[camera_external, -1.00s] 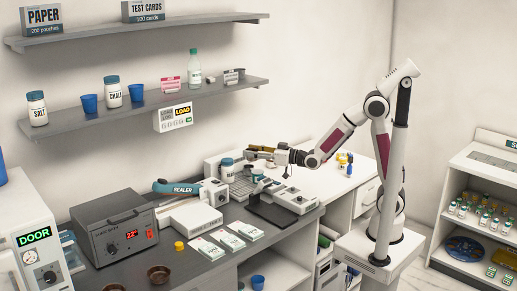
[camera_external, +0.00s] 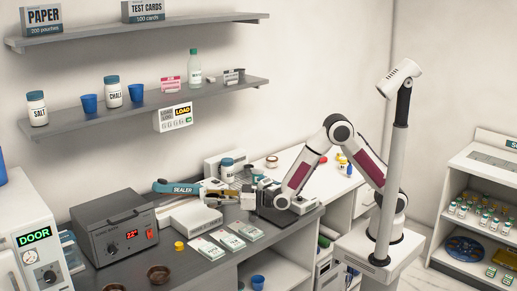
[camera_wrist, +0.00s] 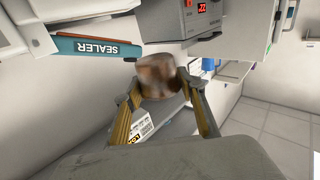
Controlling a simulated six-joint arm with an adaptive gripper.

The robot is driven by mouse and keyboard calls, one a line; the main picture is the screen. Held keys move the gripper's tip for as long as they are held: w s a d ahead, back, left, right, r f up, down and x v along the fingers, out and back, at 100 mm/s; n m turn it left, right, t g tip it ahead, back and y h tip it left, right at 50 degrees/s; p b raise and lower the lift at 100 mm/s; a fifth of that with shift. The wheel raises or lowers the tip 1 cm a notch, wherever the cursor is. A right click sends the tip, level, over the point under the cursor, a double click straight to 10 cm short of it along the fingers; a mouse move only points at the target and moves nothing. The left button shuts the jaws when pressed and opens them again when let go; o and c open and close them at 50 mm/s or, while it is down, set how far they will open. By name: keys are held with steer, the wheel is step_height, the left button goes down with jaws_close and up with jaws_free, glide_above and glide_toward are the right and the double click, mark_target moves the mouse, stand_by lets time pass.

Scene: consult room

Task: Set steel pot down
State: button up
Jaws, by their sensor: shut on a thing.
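My gripper (camera_external: 214,191) hangs low over the bench, beside the white sealer with its blue arm (camera_external: 178,187). In the wrist view my gripper (camera_wrist: 158,78) is shut on a small round pot (camera_wrist: 160,76), the steel pot, which looks brownish metallic and slightly blurred. The pot sits between the two fingertips, with a finger on each side. In the external view I cannot clearly make out the pot; the gripper partly hides it. I cannot tell whether its base touches anything.
The grey box with a red display (camera_external: 115,228) stands left of the sealer. White packets (camera_external: 228,240), a yellow cap (camera_external: 180,246) and brown bowls (camera_external: 158,273) lie along the front. A blue-lidded jar (camera_external: 227,170) stands behind my gripper. Bare dark bench shows near the front edge.

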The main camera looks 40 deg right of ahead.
steer(key=shift+n+g+y, duration=0.7)
steer(key=shift+g, duration=0.1)
steer(key=s+a+f, duration=0.3)
steer(key=a, duration=0.3)
steer(key=s+a+f, duration=0.3)
steer(key=s+a, duration=0.1)
steer(key=a, duration=0.3)
steer(key=s+a+f, duration=0.3)
steer(key=s+a, duration=0.1)
steer(key=a, duration=0.2)
steer(key=shift+s+a+f, duration=0.15)
steer(key=shift+s+f, duration=0.05)
steer(key=shift+f, duration=0.05)
steer(key=shift+m+t+h, duration=0.6)
steer(key=shift+t, duration=0.1)
steer(key=w+r, duration=0.1)
steer(key=w+a+r, duration=0.1)
steer(key=r, duration=0.1)
steer(key=w+r, duration=0.1)
steer(key=r, duration=0.1)
steer(key=shift+a, duration=0.15)
steer(key=shift+f, duration=0.15)
steer(key=shift+f, duration=2.45)
steer(key=shift+f, duration=2.3)
steer(key=shift+f, duration=0.2)
